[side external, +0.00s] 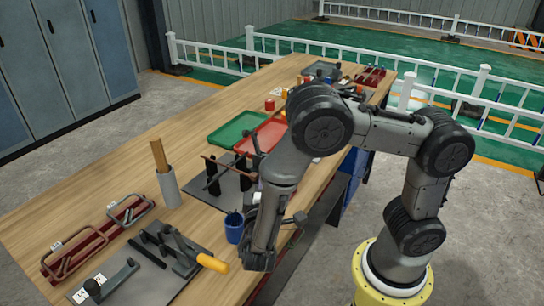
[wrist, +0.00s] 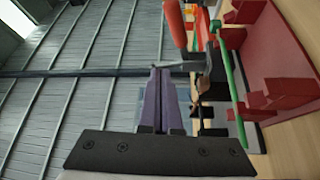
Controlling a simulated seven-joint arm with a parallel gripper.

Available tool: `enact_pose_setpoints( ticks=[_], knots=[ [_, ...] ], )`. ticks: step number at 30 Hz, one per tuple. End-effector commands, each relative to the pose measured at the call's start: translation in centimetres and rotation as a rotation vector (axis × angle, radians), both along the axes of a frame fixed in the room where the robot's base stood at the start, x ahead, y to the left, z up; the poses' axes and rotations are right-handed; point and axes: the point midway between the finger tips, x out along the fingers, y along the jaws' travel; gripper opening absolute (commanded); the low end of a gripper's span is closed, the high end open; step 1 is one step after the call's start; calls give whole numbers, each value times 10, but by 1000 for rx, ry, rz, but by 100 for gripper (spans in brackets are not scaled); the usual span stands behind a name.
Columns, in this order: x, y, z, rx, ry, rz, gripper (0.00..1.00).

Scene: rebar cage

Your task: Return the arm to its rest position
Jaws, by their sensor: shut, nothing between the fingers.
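My gripper (wrist: 168,72) shows in the wrist view, with its two dark fingers side by side, shut and empty. It points out level with the room, and the view is turned on its side, with the corrugated wall at left and the table at right. In the side external view my arm bends over the table's (side external: 105,181) near long edge, with its lower part hanging by the blue cup (side external: 234,228). My fingertips cannot be made out clearly there. I cannot tell whether my arm touches anything.
Close by are a grey rack with dark upright tools (side external: 213,178), a green tray (side external: 232,129) and a red tray (side external: 262,135). A grey plate with clamps (side external: 150,262), red holders (side external: 75,252) and a grey cylinder with sticks (side external: 168,187) lie nearer. The table's left edge is clear.

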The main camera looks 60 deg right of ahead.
Motion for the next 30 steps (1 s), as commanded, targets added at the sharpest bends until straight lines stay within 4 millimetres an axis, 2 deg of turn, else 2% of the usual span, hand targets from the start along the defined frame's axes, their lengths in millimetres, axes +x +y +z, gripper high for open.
enact_pose_setpoints(
  ticks=[1, 6, 8, 11, 14, 16, 19, 21, 24, 27, 30],
  knots=[
    [-1, 8, -5, -1, 1, 5, 0],
    [-3, 23, -12, 1, -2, 1, 0],
    [-3, 24, -14, 0, -2, -1, 0],
    [-3, 16, -11, 11, -15, -33, 0],
    [3, -2, 20, 77, -102, -105, 0],
    [-4, -26, 52, 153, -184, -206, 0],
    [-35, -66, 88, 309, -256, -402, 0],
    [-65, -88, 103, 438, -259, -529, 0],
    [-112, -104, 112, 660, -230, -665, 0],
    [-155, -102, 111, 920, -185, -718, 0],
    [-184, -81, 106, 1193, -135, -659, 0]
  ],
)
